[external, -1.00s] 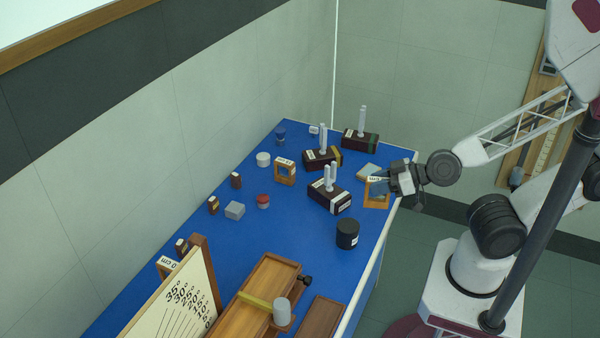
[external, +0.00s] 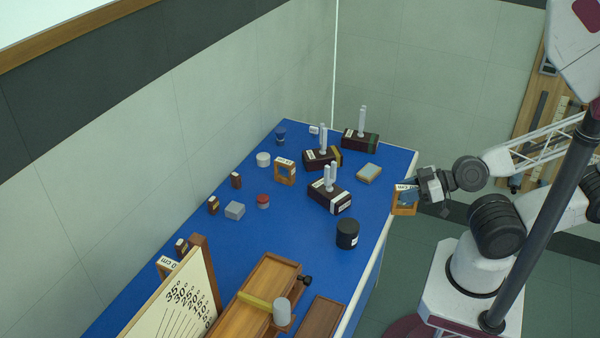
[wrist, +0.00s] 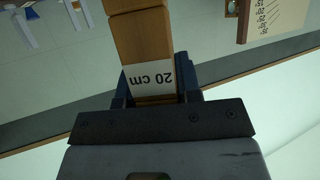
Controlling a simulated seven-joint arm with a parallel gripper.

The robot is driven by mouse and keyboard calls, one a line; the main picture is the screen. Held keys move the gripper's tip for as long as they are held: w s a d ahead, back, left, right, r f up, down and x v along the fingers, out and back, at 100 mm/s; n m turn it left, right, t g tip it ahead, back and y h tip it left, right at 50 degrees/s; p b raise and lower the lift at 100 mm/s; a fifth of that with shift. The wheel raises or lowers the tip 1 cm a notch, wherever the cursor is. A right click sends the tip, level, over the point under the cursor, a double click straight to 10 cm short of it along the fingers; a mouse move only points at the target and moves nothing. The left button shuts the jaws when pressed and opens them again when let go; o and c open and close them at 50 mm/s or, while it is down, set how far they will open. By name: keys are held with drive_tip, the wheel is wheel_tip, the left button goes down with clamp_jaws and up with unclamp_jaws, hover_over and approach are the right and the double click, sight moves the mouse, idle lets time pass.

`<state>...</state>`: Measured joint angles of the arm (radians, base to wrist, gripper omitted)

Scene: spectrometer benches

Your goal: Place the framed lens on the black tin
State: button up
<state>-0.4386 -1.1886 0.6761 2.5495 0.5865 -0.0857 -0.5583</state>
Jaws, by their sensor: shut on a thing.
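My gripper (external: 414,193) is shut on a wooden framed lens (external: 404,210) with a white label, held in the air by the table's right edge in the external view. In the wrist view the lens frame (wrist: 143,45) sits between my two fingers (wrist: 152,88), its label reading "20 cm" upside down. The black tin (external: 347,235) is a short dark cylinder with a small white label, standing upright on the blue table, left of and below my gripper in the picture. Its top looks bare.
The blue table (external: 235,255) holds a second wooden frame (external: 285,173), several dark boxes with white rods (external: 330,198), a light-blue-topped block (external: 368,173), a red-topped jar (external: 263,201) and a grey block (external: 235,211). A wooden tray (external: 255,290) lies nearer. Blue surface around the tin is mostly clear.

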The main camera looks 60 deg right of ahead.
drive_tip(key=shift+s+d+f, duration=0.15)
drive_tip(key=shift+s+f, duration=0.1)
drive_tip(key=shift+s, duration=0.15)
drive_tip(key=shift+w, duration=0.1)
idle(0.4)
hover_over(349, 225)
drive_tip(key=shift+f, duration=0.75)
idle(0.8)
drive_tip(key=shift+f, duration=0.1)
drive_tip(key=shift+f, duration=1.65)
drive_tip(key=shift+f, duration=0.1)
drive_tip(key=o, duration=1)
drive_tip(key=shift+c, duration=0.2)
